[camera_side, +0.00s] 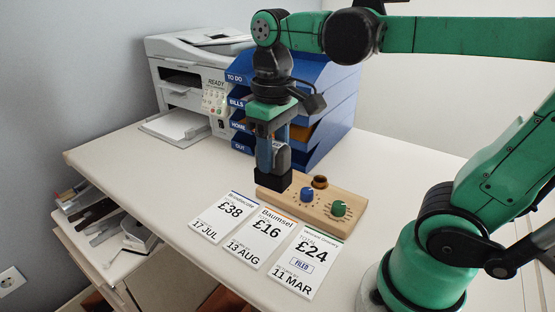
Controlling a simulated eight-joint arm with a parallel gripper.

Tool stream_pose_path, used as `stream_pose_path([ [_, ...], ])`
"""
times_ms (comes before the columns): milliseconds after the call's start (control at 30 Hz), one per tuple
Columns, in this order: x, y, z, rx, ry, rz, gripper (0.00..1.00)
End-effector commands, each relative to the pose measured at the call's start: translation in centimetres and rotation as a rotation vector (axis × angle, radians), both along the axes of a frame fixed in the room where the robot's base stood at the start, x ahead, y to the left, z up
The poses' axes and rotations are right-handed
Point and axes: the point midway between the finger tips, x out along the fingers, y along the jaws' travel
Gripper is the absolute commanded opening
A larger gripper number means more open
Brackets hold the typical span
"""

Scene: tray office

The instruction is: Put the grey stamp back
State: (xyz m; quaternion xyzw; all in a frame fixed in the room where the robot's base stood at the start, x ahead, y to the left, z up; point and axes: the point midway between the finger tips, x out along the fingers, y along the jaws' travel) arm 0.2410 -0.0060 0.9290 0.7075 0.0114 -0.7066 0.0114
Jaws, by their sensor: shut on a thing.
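My gripper (273,172) points down over the left end of the wooden stamp block (322,212). It is shut on the grey stamp (282,155), which is mostly hidden by the dark fingers. I cannot tell whether the stamp touches the block. The block lies on the desk and holds a blue-topped stamp (307,193) and a green-topped stamp (338,208). A dark round spot (320,182) shows at its back edge, and I cannot tell whether it is a hole or another stamp.
Three bills lie in front of the block: £38 (224,215), £16 (259,238) and £24 (305,262), the last marked FILED. Behind my gripper stand a blue letter tray stack (335,115) and a white printer (190,75). An open drawer (100,230) is at left.

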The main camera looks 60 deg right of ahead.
Motion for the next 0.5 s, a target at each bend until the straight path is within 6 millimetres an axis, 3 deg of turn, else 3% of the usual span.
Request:
stream_pose_path([
  [200,6.4,-2.7,4.5,0.000,0.000,-0.013,0.08],
  [500,13.1,-7.6,7.2,0.000,-0.001,-0.023,0.08],
])
